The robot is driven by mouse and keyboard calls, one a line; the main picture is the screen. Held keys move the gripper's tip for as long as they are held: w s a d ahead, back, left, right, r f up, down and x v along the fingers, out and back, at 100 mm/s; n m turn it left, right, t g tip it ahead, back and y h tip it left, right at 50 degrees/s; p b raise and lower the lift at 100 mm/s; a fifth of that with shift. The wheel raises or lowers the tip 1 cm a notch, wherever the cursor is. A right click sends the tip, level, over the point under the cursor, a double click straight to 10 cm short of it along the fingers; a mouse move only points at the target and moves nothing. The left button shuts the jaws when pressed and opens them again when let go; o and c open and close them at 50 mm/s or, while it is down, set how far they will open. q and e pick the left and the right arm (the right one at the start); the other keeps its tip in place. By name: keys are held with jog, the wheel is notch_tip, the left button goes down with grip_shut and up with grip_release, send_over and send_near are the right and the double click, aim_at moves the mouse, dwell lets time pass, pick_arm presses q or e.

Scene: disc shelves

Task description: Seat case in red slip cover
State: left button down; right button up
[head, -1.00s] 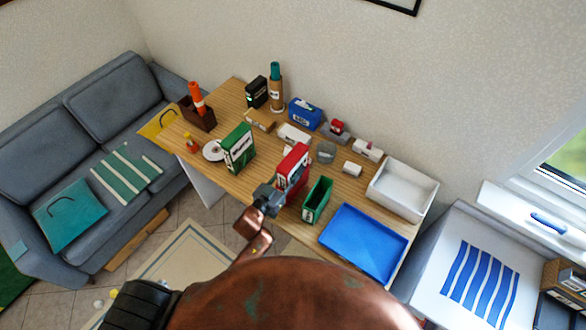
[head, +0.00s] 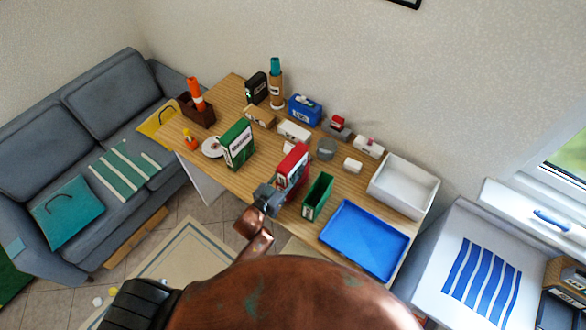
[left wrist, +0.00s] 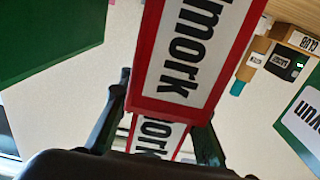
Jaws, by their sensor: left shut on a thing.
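A red case with a white label and black lettering (left wrist: 152,134) is between the fingers of my left gripper (left wrist: 165,135). In the left wrist view a larger red-bordered piece with matching lettering (left wrist: 190,50), which looks like the red slip cover, lies just beyond the fingertips. In the head view the two read as one upright red block (head: 293,163) near the table's front edge, so I cannot tell how far one sits inside the other. My left gripper (head: 268,198) is shut at the block's near lower side. My right gripper is out of view.
An open green cover (head: 318,196) stands close on the right, with a blue tray (head: 365,240) and white bin (head: 403,188) beyond. A green-and-white box (head: 238,144) stands left, beside a disc (head: 212,148). Several small boxes fill the table's back.

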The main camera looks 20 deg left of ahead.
aim_at(282, 184)
pick_arm(q)
jog(key=shift+f, duration=0.1)
jog(key=c, duration=1.4)
grip_release()
jog(key=shift+f, duration=0.1)
jog(key=shift+s+f, duration=0.1)
jog(key=shift+f, duration=0.05)
jog(key=v, duration=1)
jog(key=shift+s+a, duration=0.1)
jog(key=shift+s, duration=0.2)
jog(key=shift+s+a, duration=0.2)
jog(key=shift+s, duration=0.4)
